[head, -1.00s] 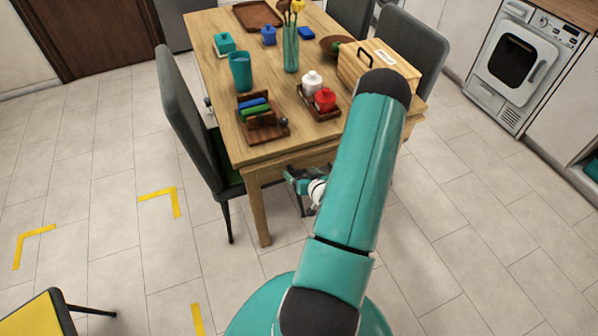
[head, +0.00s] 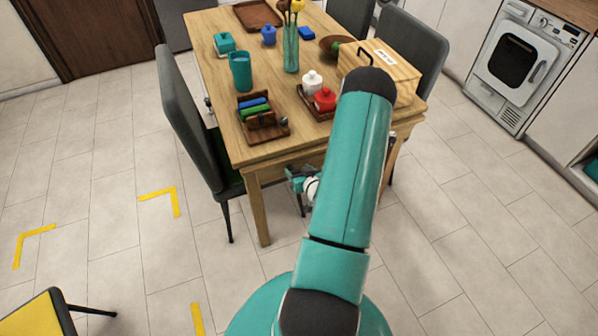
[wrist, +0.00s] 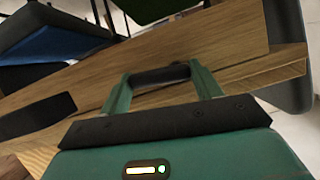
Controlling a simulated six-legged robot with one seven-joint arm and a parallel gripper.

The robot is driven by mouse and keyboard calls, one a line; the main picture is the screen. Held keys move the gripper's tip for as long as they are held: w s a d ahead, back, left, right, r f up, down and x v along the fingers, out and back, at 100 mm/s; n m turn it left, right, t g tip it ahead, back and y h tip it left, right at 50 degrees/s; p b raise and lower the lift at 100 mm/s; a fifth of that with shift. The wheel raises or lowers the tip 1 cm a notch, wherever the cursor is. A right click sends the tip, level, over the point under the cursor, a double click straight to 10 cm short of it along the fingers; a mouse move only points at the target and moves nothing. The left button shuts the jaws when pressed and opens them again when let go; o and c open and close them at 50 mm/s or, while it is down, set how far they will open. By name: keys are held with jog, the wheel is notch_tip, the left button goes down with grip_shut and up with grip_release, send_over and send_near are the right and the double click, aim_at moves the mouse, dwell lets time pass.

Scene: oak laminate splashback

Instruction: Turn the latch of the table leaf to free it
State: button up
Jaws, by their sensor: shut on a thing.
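The wooden table (head: 270,85) stands in the head view, its near edge facing me. My gripper (head: 298,178) is low at that near edge, just under the top; my arm hides part of the edge. In the wrist view my gripper (wrist: 162,72) has its two teal fingers at the ends of a short dark bar, which seems to be the latch (wrist: 160,76). The gripper is shut on it. The bar lies slightly tilted against the wooden boards (wrist: 215,40) of the table. How far the latch is turned I cannot tell.
A grey chair (head: 185,110) stands close to the table's left side, another (head: 415,50) at its right. On the table are a rack (head: 262,125), a tray with pots (head: 318,100), a vase (head: 291,48) and a wooden box (head: 395,70). The floor at left is mostly clear.

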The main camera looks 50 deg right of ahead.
jog(key=shift+r+n+h, duration=0.15)
jog(key=shift+n+h, duration=0.15)
jog(key=shift+n, duration=0.3)
jog(key=o, duration=1)
jog(key=v, duration=1.3)
jog(key=shift+s+a+r, duration=0.15)
jog(key=shift+a+r, duration=0.15)
jog(key=shift+r, duration=0.05)
